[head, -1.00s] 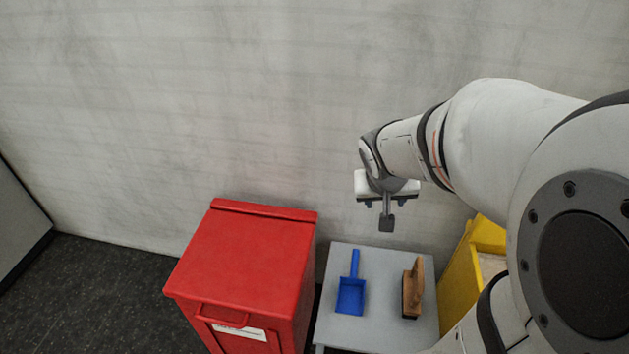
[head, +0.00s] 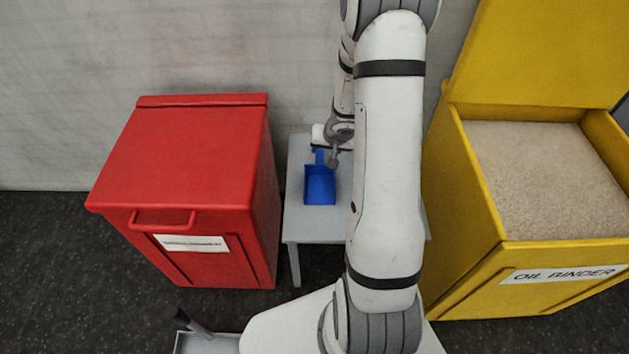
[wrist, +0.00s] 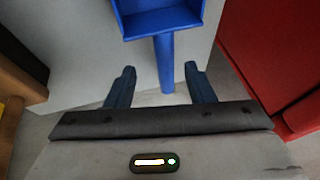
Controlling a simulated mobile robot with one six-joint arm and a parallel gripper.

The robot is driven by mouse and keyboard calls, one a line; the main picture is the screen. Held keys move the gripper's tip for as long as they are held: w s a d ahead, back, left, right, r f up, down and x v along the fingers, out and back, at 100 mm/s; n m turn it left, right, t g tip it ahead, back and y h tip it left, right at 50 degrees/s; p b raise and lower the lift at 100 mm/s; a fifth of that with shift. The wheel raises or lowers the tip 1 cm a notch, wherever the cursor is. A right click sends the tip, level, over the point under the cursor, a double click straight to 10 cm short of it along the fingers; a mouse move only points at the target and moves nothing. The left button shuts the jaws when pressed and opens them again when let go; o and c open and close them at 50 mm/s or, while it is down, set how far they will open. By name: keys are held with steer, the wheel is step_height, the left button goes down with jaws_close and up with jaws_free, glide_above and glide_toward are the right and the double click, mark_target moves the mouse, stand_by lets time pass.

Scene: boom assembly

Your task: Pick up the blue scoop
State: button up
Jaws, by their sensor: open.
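The blue scoop (head: 320,188) lies on a small grey table (head: 300,222), its pan toward me and its handle toward the wall. My gripper (head: 333,158) is at the handle end, partly hidden by my arm in the head view. In the wrist view my gripper (wrist: 161,72) is open, with one finger on each side of the scoop's handle (wrist: 165,62). A gap shows between the handle and each finger. I cannot tell the exact height of the fingers relative to the handle.
A red lidded bin (head: 185,150) stands left of the table. An open yellow bin (head: 480,185) of granular material stands to its right. A brown wooden object (wrist: 20,80) shows in the wrist view; my arm hides that part of the table in the head view.

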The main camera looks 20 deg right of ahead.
mark_target(320, 154)
steer(key=b+x, duration=0.1)
steer(key=x, duration=0.1)
steer(key=b+x, duration=0.3)
steer(key=x, duration=0.1)
steer(key=shift+w+a+f+b, duration=0.3)
steer(key=shift+w+b, duration=0.05)
steer(key=shift+c, duration=0.2)
jaws_close()
